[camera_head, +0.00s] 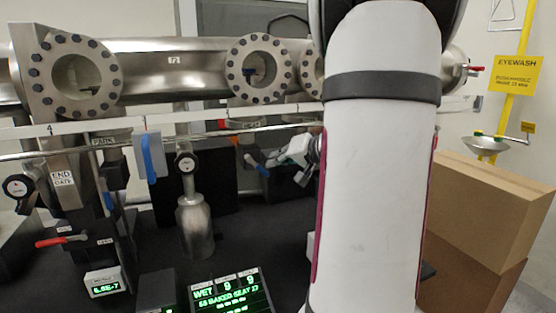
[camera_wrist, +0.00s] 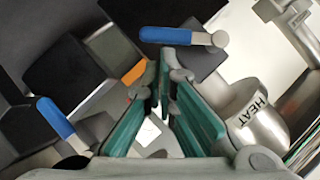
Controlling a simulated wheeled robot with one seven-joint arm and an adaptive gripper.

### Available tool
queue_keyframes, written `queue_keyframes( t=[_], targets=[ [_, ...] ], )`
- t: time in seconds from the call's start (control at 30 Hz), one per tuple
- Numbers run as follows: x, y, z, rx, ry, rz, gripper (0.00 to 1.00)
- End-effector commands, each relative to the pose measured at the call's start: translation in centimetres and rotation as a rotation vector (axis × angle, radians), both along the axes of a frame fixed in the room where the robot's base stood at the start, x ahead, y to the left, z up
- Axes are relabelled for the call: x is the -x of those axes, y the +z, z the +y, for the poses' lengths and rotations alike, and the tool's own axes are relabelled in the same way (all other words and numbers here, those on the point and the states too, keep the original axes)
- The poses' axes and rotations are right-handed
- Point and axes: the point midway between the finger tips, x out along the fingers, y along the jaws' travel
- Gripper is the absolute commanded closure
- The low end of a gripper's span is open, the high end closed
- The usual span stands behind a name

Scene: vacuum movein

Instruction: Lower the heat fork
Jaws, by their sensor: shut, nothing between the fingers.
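A rounded metal piece labelled HEAT (camera_wrist: 252,112) stands right of my gripper in the wrist view. I cannot tell whether this is the whole heat fork or only part of it. My gripper (camera_wrist: 161,85) has teal finger pads that meet at the tips, shut and empty. A blue-handled lever (camera_wrist: 177,36) lies just beyond the fingertips. A second blue handle (camera_wrist: 55,118) is to the left. In the head view, my white arm hides much of the right-centre, and I cannot make out the HEAT label or the fingers clearly there.
A steel pipe (camera_head: 165,62) with round bolted ports crosses the back. A metal flask-shaped vessel (camera_head: 195,222) hangs below a gauge. A red lever (camera_head: 62,241) is at left. Display panels (camera_head: 231,293) stand in front. Cardboard boxes (camera_head: 490,205) fill the right side.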

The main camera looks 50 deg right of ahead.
Motion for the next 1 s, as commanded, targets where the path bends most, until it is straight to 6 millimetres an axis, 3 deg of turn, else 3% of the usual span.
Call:
queue_keyframes(
  t=[1.0],
  targets=[
    [-0.3, -2.1, 0.3, -0.231, -0.001, -0.143, 1.0]
  ],
)
